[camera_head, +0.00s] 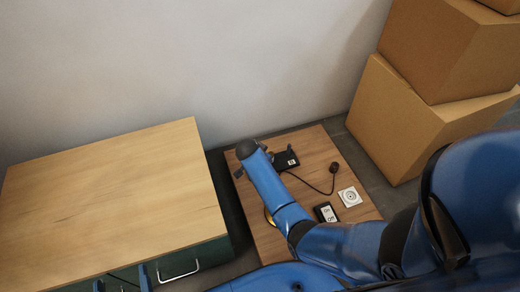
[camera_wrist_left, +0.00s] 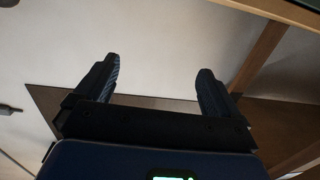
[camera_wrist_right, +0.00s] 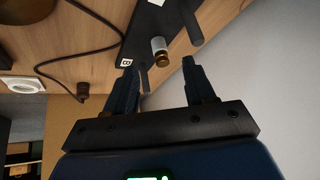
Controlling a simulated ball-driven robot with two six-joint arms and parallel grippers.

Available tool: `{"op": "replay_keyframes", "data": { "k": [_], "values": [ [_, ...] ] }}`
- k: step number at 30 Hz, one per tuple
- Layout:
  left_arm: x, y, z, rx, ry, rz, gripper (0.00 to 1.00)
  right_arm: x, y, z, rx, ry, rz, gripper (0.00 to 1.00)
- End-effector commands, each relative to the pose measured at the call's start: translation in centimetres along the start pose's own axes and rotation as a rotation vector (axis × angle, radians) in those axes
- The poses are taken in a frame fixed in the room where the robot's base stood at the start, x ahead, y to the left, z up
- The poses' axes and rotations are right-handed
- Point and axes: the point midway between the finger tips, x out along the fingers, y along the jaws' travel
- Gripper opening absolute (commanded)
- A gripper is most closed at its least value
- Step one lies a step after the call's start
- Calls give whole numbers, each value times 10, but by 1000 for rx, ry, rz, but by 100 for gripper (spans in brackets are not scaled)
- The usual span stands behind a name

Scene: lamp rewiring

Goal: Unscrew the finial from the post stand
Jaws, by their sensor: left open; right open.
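The post stand shows in the right wrist view as a pale grey post (camera_wrist_right: 158,44) on a black base (camera_wrist_right: 146,18) with a small "B" label. A brass finial (camera_wrist_right: 161,60) caps its end. My right gripper (camera_wrist_right: 156,65) is open, with the finial in the gap near its fingertips; I cannot tell whether they touch. In the head view the labelled black base (camera_head: 287,161) sits at the end of my right arm, which hides the finial. My left gripper (camera_head: 122,283) is open at the lower left, and empty in the left wrist view (camera_wrist_left: 158,66).
The wooden table (camera_head: 315,146) also carries a corded brown plug (camera_head: 333,167), a white socket plate (camera_head: 350,196) and a small black display (camera_head: 326,212). A wood-topped cabinet (camera_head: 110,195) stands left. Cardboard boxes (camera_head: 395,125) stand right, with a wall behind.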

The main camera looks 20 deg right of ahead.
Motion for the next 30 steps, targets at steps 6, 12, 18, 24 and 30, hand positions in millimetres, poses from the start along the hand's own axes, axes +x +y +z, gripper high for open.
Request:
{"op": "replay_keyframes", "data": {
  "k": [6,12,18,24,30],
  "values": [
    [0,0,12,0,0,0,97,-10,-20,-27,130,-3,149,54],
    [0,0,17,0,2,0,97,-14,-24,-36,178,0,206,54],
    [2,0,27,0,11,0,97,4,-20,-34,183,0,212,54],
    [6,0,32,0,55,-1,97,36,-13,-33,183,0,211,54],
    [11,0,32,0,106,-2,97,64,-7,-33,183,0,210,54]
  ]
}}
